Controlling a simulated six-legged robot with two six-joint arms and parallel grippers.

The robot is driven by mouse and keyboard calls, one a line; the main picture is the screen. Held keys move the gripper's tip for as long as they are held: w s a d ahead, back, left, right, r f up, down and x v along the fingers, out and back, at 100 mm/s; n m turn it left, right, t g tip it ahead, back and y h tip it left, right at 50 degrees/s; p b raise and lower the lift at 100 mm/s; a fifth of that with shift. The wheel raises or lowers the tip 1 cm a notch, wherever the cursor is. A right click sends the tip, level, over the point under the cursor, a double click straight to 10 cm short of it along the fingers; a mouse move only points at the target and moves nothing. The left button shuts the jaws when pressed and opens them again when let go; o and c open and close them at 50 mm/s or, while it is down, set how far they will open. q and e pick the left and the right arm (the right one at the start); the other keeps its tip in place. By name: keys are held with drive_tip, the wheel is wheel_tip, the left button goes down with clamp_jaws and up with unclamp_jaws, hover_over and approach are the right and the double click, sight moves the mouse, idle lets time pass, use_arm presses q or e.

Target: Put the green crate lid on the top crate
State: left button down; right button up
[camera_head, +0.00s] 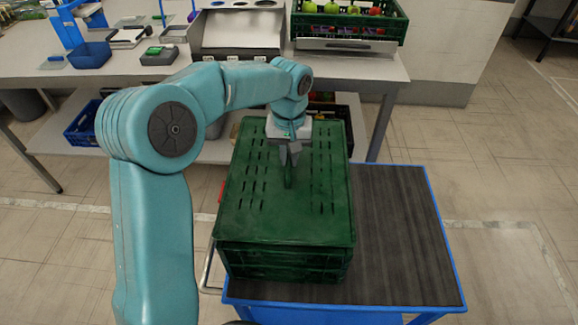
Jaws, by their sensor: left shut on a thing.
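The green crate lid (255,215) is a flat slotted panel in the middle of the view. It lies over the green top crate (285,262) and covers its opening. The lid looks roughly lined up with the crate; whether it rests fully on the rim or is slightly above it I cannot tell. My left gripper (290,178) points down at the upper middle of the lid and is shut on it. The gripped part is small and partly hidden by the fingers. My right gripper is not in view.
The crate stands on the left part of a blue cart with a dark ribbed top (400,235), whose right part is clear. Behind is a white workbench (355,65) with a green crate of produce (348,25) and trays. A blue bin (85,125) sits on the lower shelf.

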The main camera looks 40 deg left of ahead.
sight(289, 159)
use_arm(q)
wheel_tip(289, 159, down, 3)
drive_tip(key=shift+s+r, duration=0.1)
drive_tip(key=shift+f, duration=0.4)
drive_tip(key=shift+f, duration=0.1)
drive_tip(key=c, duration=1.1)
unclamp_jaws()
drive_tip(key=shift+c, duration=0.2)
